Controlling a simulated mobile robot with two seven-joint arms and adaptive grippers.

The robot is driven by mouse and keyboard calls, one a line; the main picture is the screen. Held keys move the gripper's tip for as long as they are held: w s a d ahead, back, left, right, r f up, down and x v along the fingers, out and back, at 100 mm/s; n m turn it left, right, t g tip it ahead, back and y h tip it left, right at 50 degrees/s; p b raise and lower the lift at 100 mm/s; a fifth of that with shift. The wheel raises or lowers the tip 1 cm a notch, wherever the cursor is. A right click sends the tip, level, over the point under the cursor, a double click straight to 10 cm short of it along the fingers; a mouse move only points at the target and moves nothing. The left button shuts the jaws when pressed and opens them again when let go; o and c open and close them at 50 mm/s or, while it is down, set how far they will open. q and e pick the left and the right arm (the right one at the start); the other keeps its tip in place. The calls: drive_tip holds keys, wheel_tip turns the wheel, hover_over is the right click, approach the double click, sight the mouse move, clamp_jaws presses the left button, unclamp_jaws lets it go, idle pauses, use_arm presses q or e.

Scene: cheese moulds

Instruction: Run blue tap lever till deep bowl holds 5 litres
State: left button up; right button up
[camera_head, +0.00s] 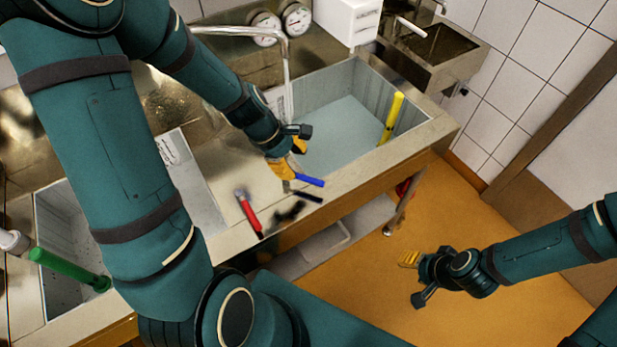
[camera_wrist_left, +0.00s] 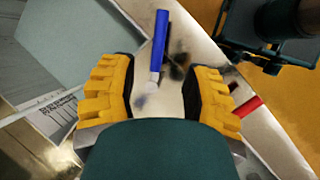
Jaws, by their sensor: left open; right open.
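The blue tap lever (camera_head: 308,181) points out over the front rim of the counter. My left gripper (camera_head: 288,165) is open just above and behind it. In the left wrist view the blue lever (camera_wrist_left: 160,42) lies ahead of the gap between my open yellow fingers (camera_wrist_left: 162,88), and neither finger appears to touch it. A large grey basin (camera_head: 325,88) beside the gripper may be the deep bowl. A flat pale blue area covers its lower part; I cannot tell whether it is water or floor. My right gripper (camera_head: 413,280) is open and empty over the orange floor.
A red lever (camera_head: 248,213) sits left of the blue one. A yellow standpipe (camera_head: 393,117) leans in the large basin, and a green one (camera_head: 65,267) lies across the left basin (camera_head: 55,220). A curved metal spout (camera_head: 287,65) rises behind my left gripper.

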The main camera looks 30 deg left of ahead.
sight(308, 179)
use_arm(q)
drive_tip(key=b+x, duration=0.1)
drive_tip(key=x, duration=0.7)
drive_tip(key=shift+d+f+b, duration=0.1)
drive_tip(key=shift+f+b, duration=0.1)
drive_tip(key=shift+b, duration=0.1)
drive_tip(key=shift+w, duration=0.1)
drive_tip(key=shift+c, duration=0.5)
clamp_jaws()
